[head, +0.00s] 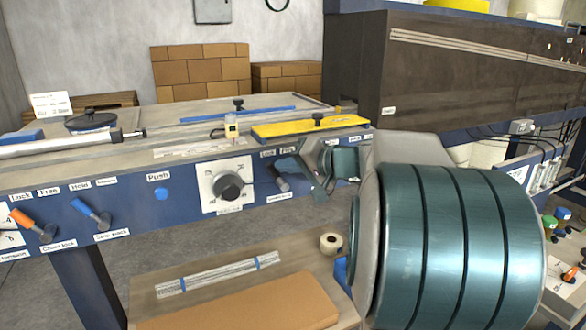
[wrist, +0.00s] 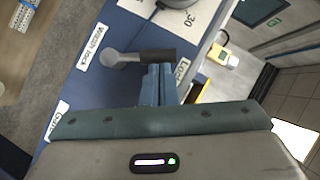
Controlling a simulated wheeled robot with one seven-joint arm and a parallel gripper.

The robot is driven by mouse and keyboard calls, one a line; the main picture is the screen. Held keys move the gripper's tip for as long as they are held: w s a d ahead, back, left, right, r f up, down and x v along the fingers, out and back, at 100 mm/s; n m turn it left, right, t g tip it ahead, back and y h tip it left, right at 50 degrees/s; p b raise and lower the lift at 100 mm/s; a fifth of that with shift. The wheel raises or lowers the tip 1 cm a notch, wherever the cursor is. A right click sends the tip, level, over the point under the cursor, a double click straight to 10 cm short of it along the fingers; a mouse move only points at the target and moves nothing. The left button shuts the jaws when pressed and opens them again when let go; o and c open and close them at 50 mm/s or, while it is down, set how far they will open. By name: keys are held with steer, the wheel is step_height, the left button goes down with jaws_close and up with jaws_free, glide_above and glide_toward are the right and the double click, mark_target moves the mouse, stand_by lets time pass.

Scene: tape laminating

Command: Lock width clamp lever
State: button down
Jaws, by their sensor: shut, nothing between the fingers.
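The width clamp lever (head: 281,178) is on the blue front panel, right of the round dial. In the wrist view, the lever (wrist: 145,56) has a pale round hub and a dark grey handle. The handle reaches toward a partly hidden small label (wrist: 182,69). My gripper (head: 308,172) is in front of the panel, just right of the lever. In the wrist view my gripper (wrist: 158,70) is shut and empty. Its fingertips are right beside the handle; I cannot tell whether they touch it.
The dial (head: 228,187) on its white plate is left of the lever. Orange (head: 30,225) and blue (head: 92,214) levers are farther left. A yellow bar (head: 305,127) lies on the table edge above. A shelf below holds a tape roll (head: 331,243) and a cardboard sheet (head: 240,300).

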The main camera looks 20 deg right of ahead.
stand_by(0.3)
steer(key=w+d+v, duration=0.1)
steer(key=d+v, duration=0.1)
steer(key=v, duration=1.1)
steer(key=shift+w+r, duration=0.3)
steer(key=shift+r, duration=0.1)
